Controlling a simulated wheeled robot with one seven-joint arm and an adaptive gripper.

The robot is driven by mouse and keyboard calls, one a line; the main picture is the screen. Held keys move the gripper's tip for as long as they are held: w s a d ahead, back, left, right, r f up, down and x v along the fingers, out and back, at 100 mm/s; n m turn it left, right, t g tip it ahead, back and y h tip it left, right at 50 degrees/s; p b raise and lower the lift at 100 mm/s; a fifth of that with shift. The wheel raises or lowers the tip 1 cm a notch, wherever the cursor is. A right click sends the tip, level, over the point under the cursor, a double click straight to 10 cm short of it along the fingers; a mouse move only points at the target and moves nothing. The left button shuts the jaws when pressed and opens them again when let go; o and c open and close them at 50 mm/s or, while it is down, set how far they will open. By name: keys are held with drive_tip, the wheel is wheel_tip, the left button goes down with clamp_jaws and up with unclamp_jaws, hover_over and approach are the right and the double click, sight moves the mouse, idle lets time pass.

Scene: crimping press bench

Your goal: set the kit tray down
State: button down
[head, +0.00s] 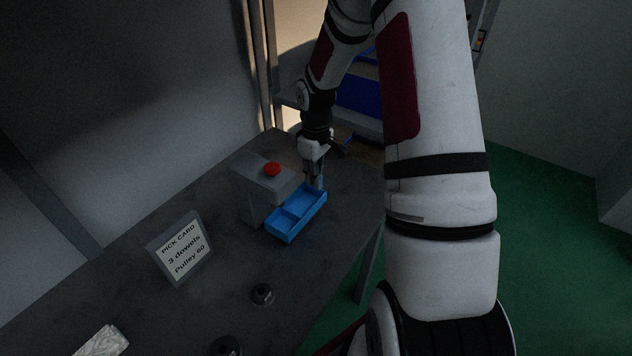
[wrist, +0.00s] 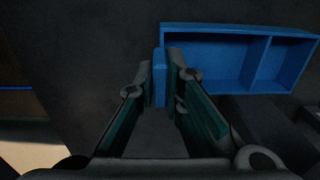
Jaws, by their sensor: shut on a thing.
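The kit tray (head: 297,216) is blue and rectangular, with a divider inside and no parts visible in it. It is beside the grey press at the bench's right side and looks level. I cannot tell whether its underside touches the bench or hangs just above. My gripper (head: 316,180) points down at the tray's far end. In the wrist view, my gripper (wrist: 162,80) is shut on a blue upright tab at the end of the tray (wrist: 215,28). The tray's compartments show open there, and its underside is hidden.
The grey press (head: 258,190) with a red button (head: 272,169) stands close to the tray's left. A pick card (head: 180,249), dark round parts (head: 262,294) and a pale crumpled cloth (head: 102,341) are on the dark bench (head: 200,300). The bench's right edge is near the tray.

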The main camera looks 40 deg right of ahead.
drive_tip(key=shift+f, duration=1)
drive_tip(key=c, duration=1.7)
unclamp_jaws()
drive_tip(key=shift+f, duration=0.1)
